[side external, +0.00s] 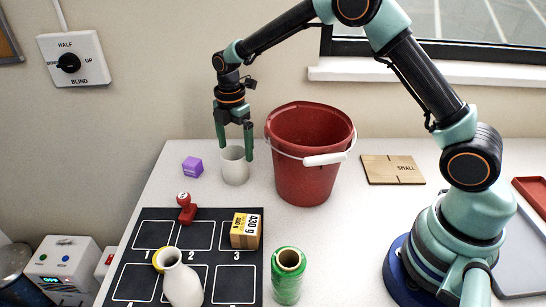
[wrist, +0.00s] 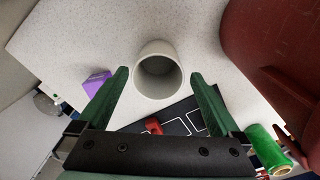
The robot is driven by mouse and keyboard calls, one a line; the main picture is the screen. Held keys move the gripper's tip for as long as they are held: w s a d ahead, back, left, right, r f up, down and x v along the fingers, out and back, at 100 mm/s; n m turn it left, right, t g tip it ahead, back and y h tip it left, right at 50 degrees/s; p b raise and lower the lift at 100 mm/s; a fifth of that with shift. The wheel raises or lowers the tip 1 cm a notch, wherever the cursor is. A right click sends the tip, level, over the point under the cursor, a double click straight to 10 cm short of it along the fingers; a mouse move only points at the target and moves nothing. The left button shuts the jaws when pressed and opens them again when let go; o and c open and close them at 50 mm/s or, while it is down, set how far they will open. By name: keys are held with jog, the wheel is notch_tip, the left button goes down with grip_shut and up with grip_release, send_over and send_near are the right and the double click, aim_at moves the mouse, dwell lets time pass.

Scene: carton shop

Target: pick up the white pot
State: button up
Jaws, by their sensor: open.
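The white pot (side external: 235,171) stands upright on the white table at the back, just left of the red bucket. In the wrist view the pot (wrist: 158,90) shows its open, empty mouth, beyond and between the two fingers. My gripper (side external: 235,152) is open and points down over the pot, with its fingertips on either side of the pot's upper part. In the wrist view my gripper (wrist: 159,82) has its green fingers spread wider than the pot. I cannot tell whether either finger touches it.
The red bucket (side external: 305,165) stands close on the right. A purple cube (side external: 192,167) lies to the left. In front are a black numbered mat (side external: 215,212), a red stamp (side external: 186,208), a small carton (side external: 245,231), a white vase (side external: 181,280) and a green spool (side external: 287,278).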

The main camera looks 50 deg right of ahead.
aim_at(235, 164)
jog(key=shift+a+f, duration=0.15)
jog(key=shift+f, duration=1.45)
jog(key=shift+a+f, duration=0.1)
jog(key=shift+f, duration=1.45)
jog(key=c, duration=1.2)
jog(key=shift+r, duration=0.1)
